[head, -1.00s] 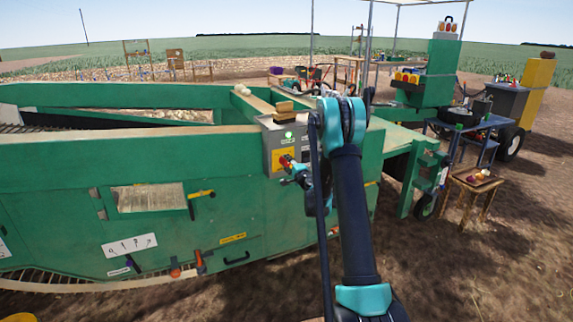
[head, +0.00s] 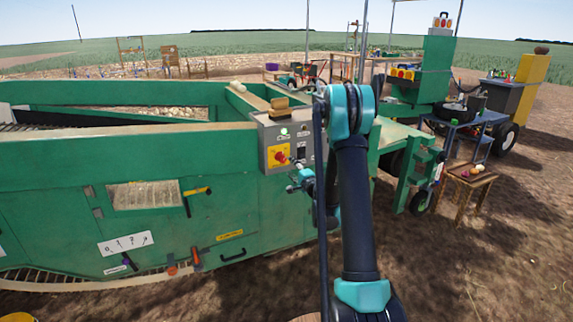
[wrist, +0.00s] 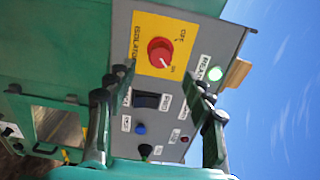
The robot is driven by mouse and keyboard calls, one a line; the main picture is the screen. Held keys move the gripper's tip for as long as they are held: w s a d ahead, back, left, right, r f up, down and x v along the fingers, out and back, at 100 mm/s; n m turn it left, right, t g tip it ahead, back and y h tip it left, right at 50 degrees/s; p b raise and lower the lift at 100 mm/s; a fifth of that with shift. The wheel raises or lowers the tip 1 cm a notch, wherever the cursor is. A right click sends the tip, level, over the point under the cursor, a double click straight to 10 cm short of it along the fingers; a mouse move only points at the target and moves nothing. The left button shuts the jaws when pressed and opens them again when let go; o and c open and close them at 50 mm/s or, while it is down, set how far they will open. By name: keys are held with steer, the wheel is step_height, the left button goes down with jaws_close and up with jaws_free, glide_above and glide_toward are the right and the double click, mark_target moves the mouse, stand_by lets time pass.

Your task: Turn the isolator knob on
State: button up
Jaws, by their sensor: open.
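The isolator knob (wrist: 160,52) is a round red knob on a yellow square plate (wrist: 146,30) of the grey control panel (wrist: 208,42). Its white pointer mark points toward the lower right in the wrist view, by the "ON" lettering. In the head view the red knob (head: 280,157) shows clear on its yellow plate (head: 279,148). My gripper (wrist: 158,80) is open and empty, its two dark fingers apart in front of the panel. In the head view my gripper (head: 300,182) sits below the knob, apart from it.
A green light (wrist: 215,74) is lit on the panel. A black switch (wrist: 147,100), a blue button (wrist: 140,128) and a black knob (wrist: 145,150) lie lower on it. The green machine body (head: 120,165) extends left. A small wooden stool (head: 470,182) stands right.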

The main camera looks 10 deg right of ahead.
steer(key=shift+v, duration=1.4)
